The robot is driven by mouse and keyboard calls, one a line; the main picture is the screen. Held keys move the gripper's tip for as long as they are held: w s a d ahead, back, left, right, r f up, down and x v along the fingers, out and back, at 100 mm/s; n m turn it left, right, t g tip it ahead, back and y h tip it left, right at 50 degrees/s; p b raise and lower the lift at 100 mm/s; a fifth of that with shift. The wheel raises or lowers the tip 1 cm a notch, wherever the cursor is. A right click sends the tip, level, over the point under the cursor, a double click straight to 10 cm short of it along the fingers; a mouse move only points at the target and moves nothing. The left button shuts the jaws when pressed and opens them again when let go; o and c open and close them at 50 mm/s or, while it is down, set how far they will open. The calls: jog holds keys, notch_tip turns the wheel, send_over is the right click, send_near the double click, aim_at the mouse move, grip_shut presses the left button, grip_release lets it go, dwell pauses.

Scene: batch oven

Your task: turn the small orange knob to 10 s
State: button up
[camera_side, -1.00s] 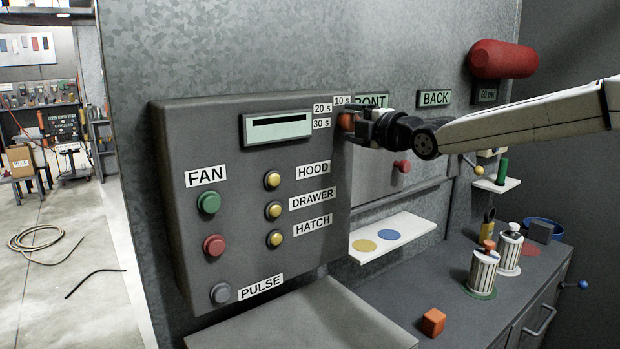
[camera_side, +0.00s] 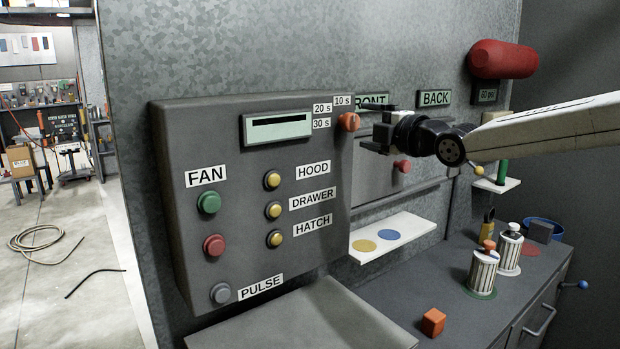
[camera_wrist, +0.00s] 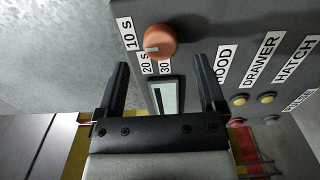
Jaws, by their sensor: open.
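The small orange knob (camera_side: 348,122) sits at the upper right of the grey control panel, beside the 10 s (camera_side: 342,100), 20 s (camera_side: 322,108) and 30 s (camera_side: 321,124) labels. In the wrist view the orange knob (camera_wrist: 160,40) shows a white pointer mark facing left and slightly down, between the 10 s and 20 s labels; I cannot tell its exact setting. My gripper (camera_side: 374,128) is open and empty, to the right of the knob and apart from it. In the wrist view the knob lies beyond my spread fingertips (camera_wrist: 162,72).
The panel also holds a display (camera_side: 277,127) and several FAN, HOOD, DRAWER, HATCH and PULSE buttons. A red knob (camera_side: 402,166) is just below my gripper. A shelf (camera_side: 380,246) with coloured discs and a counter with canisters (camera_side: 483,271) lie below.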

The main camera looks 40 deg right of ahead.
jog(key=shift+s, duration=1.75)
jog(key=s+f+m+g, duration=0.2)
jog(key=f+m+g, duration=0.25)
jog(key=f, duration=0.55)
jog(key=s+f+m+g, duration=0.25)
jog(key=f+m, duration=0.25)
jog(key=f, duration=0.6)
jog(key=s+a+f+m+g, duration=0.2)
jog(key=s+f+m+g, duration=0.6)
jog(key=s+f, duration=0.4)
notch_tip(320, 180, down, 2)
jog(key=shift+s+f+m, duration=0.1)
jog(key=shift+s+m, duration=0.25)
jog(key=shift+s, duration=0.05)
